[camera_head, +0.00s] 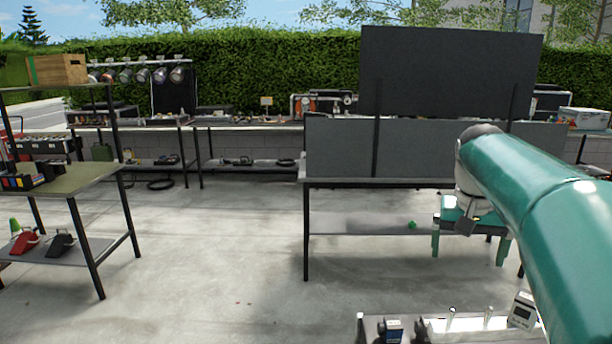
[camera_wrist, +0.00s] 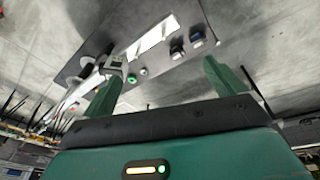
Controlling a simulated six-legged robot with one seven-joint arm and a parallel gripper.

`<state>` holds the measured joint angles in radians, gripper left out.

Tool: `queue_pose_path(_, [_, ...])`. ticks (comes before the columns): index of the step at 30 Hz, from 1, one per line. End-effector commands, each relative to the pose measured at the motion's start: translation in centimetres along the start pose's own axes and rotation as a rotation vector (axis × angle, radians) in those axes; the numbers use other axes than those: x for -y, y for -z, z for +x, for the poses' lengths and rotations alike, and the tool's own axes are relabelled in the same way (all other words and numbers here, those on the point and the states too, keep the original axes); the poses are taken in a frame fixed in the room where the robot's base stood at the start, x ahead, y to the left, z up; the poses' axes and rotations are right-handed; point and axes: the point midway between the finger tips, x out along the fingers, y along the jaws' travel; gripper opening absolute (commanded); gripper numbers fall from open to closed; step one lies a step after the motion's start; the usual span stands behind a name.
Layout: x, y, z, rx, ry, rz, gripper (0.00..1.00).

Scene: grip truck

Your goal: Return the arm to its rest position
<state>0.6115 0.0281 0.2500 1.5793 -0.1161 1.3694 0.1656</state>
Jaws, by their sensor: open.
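My teal arm comes in from the right edge of the head view. My gripper (camera_head: 470,248) hangs beyond its end with two green fingers pointing down, in front of the dark table with upright panels. In the wrist view my gripper (camera_wrist: 162,72) shows its fingers spread wide with nothing held between them. The palm is teal with a dark band and a small lit indicator. No task object is in the jaws.
A grey surface with small devices (camera_head: 392,331) is at the bottom right. The dark paneled table (camera_head: 340,182) stands ahead, with a small green item (camera_head: 412,225) on its lower shelf. A shelf table (camera_head: 95,172) is at left. Concrete floor (camera_head: 215,250) between is clear.

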Motion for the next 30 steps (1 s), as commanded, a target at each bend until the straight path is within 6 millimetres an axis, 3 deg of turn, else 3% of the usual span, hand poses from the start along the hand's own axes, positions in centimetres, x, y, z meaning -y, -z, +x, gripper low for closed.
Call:
queue_pose_path(1, [1.6, -2.0, -0.5, -0.025, 0.003, -0.041, 0.95])
queue_pose_path(6, [5.0, -8.1, -0.7, -0.106, 0.030, -0.160, 0.95])
queue_pose_path(11, [7.0, -14.2, 0.2, -0.179, 0.077, -0.264, 0.95])
queue_pose_path(18, [8.5, -22.6, 3.3, -0.280, 0.181, -0.402, 0.95])
queue_pose_path(24, [8.9, -26.2, 5.5, -0.322, 0.242, -0.463, 0.95])
queue_pose_path(30, [8.9, -26.6, 5.8, -0.325, 0.249, -0.469, 0.95])
